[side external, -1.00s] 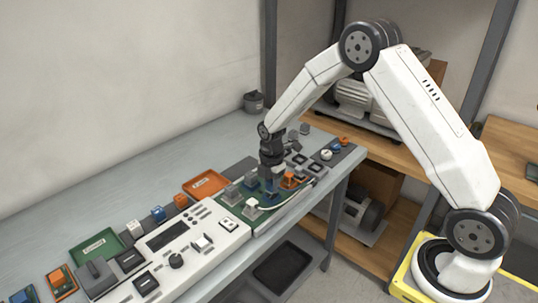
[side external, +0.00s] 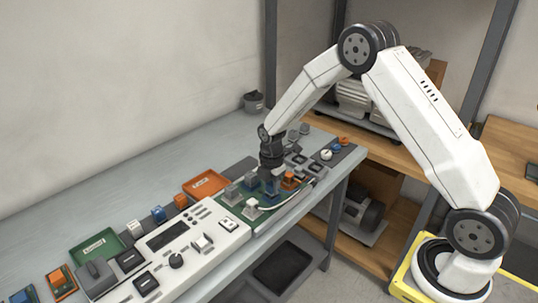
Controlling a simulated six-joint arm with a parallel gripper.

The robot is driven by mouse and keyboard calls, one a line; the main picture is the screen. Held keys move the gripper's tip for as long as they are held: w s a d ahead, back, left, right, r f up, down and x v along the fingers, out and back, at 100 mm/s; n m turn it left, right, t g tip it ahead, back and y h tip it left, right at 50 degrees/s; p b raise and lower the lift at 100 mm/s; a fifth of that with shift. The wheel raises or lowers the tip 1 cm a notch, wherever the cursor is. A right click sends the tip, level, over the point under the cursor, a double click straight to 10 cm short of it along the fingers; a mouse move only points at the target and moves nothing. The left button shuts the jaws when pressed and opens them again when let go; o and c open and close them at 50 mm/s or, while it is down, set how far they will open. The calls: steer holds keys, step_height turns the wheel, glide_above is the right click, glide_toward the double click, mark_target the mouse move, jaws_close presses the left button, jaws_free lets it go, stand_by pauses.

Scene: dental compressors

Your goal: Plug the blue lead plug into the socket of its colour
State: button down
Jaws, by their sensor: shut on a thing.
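My gripper (side external: 271,183) points down over the green board (side external: 232,205) at the right part of the bench. It is shut on the blue lead plug (side external: 271,188), which is small and partly hidden by the fingers. Another blue piece (side external: 251,181) is just left of the gripper, and an orange piece (side external: 289,181) is just right of it. A white block (side external: 252,206) is at the board's front, with a pale lead (side external: 297,200) curving from near it to the right. I cannot tell whether the held plug touches a socket.
A white control panel (side external: 185,245) adjoins the board on the left. An orange tray (side external: 206,184) lies behind it and a green tray (side external: 97,246) lies farther left. Small coloured blocks line the panel's back edge. The bench behind the trays is mostly clear.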

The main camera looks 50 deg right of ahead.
steer(key=shift+f, duration=0.55)
stand_by(0.7)
jaws_free()
stand_by(0.4)
steer(key=shift+r, duration=0.15)
steer(key=shift+r, duration=3.4)
steer(key=shift+s, duration=0.1)
